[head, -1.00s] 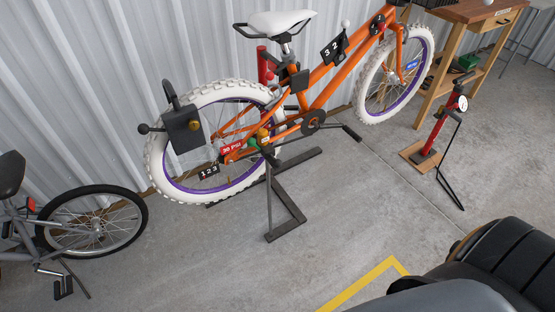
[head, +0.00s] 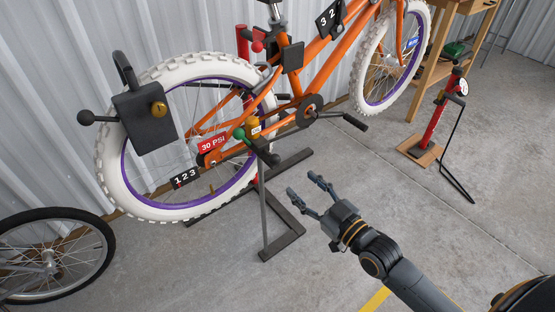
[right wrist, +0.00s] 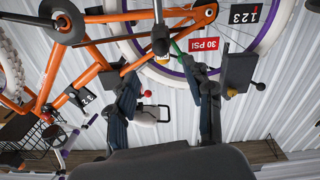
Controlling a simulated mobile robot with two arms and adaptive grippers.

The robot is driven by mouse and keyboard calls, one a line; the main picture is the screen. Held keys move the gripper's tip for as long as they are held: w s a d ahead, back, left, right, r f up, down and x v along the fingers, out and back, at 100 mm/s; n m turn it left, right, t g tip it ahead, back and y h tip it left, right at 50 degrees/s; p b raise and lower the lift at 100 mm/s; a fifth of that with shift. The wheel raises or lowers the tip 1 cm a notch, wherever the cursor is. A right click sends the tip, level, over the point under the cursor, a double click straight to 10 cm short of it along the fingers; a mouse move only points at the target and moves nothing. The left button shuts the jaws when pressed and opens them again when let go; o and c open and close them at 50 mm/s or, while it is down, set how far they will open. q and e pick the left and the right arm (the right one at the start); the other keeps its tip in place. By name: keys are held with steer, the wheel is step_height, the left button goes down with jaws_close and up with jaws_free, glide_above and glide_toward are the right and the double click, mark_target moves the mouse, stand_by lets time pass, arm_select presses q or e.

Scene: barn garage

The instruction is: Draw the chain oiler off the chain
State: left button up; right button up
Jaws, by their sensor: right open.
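The orange bike (head: 340,62) is held up on a stand, its rear wheel toward the left. By the chain in front of the rear hub are a green ball-ended piece (head: 239,133) and a small amber piece with a pale label (head: 255,130). One of these seems to be the chain oiler; I cannot tell which. A green rod (right wrist: 184,37) shows there in the right wrist view. My right gripper (head: 302,186) is open and empty, low and to the right of them, clear of the bike. Its fingers (right wrist: 166,85) also show in the right wrist view. My left gripper is out of view.
The dark stand (head: 275,245) has a post and feet below the chain. A black box (head: 145,122) with a ball knob hangs by the rear wheel. A red pump (head: 436,112) stands right. Another bike's wheel (head: 50,262) is at left.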

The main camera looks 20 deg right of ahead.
mark_target(276, 160)
steer(key=b+x, duration=0.2)
steer(key=x, duration=1)
steer(key=shift+w+a, duration=0.15)
steer(key=shift+w, duration=0.1)
steer(key=shift+w+a, duration=0.2)
steer(key=shift+w, duration=0.35)
steer(key=shift+r, duration=0.1)
steer(key=shift+s, duration=0.1)
jaws_close()
steer(key=shift+r, duration=0.1)
